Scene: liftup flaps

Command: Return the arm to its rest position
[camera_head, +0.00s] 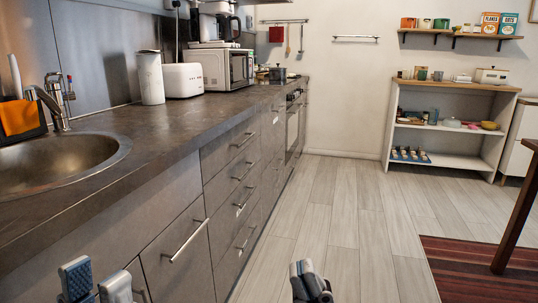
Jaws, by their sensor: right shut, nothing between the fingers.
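My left gripper (96,284) shows at the bottom left edge of the head view, in front of the grey lower cabinets. Its two grey fingertips stand apart with nothing between them, so it is open. My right gripper (308,281) shows at the bottom centre, over the floor to the right of the cabinets. Its fingers are together and it holds nothing. Both arms are mostly hidden below the picture's edge.
The dark countertop (170,130) with a sink (60,158) runs along the left, above handled drawers (235,165). A shelf unit (447,150) stands at the back right. A table leg (515,215) and striped rug (470,270) are at right. The middle floor (345,215) is clear.

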